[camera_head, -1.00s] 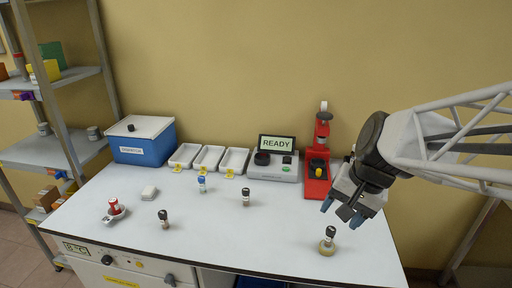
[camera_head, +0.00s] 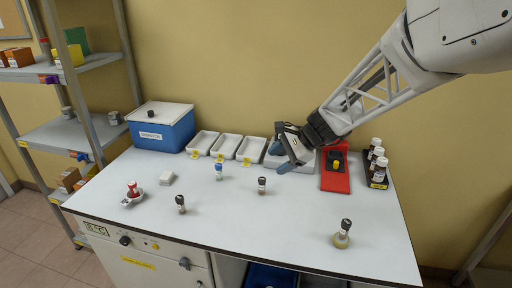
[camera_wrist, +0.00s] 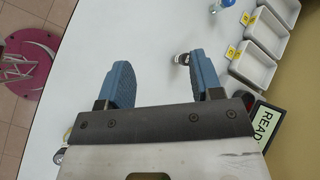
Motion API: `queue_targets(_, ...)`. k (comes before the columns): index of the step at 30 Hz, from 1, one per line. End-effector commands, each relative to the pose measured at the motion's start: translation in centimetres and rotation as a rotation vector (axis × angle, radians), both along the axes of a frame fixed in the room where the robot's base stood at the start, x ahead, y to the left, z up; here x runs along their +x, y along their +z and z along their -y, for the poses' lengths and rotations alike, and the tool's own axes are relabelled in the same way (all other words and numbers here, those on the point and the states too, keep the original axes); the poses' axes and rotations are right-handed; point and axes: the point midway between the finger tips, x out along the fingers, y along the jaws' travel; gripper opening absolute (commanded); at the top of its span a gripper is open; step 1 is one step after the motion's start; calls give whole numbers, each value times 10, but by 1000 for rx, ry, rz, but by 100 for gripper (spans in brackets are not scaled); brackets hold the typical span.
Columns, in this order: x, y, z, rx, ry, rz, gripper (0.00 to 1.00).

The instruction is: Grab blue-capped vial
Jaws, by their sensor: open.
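The blue-capped vial (camera_head: 219,172) stands upright on the white table, in front of the white trays. It also shows at the top edge of the wrist view (camera_wrist: 222,5), partly cut off. My gripper (camera_head: 279,155) is above the table at the back, to the right of the vial and apart from it. In the wrist view my gripper (camera_wrist: 160,82) has its two blue fingers spread with nothing between them. A black-capped vial (camera_head: 262,186) stands near my gripper; its cap shows beside the right finger in the wrist view (camera_wrist: 182,58).
Three white trays (camera_head: 227,147), a blue box (camera_head: 161,128), a red device (camera_head: 335,172) and a rack of bottles (camera_head: 378,165) line the back. The front middle is clear.

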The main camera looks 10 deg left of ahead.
Motion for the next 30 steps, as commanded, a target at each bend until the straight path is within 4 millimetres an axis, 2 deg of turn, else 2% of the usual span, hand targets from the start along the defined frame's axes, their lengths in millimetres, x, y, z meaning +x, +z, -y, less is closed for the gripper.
queue_targets(1,10,-8,-12,18,-16,-30,60)
queue_targets(9,54,-40,-71,118,-124,-183,60)
queue_targets(21,111,-101,-157,251,-276,-421,60)
queue_targets(27,129,-125,-186,295,-330,-507,60)
queue_targets(30,133,-131,-194,306,-344,-530,60)
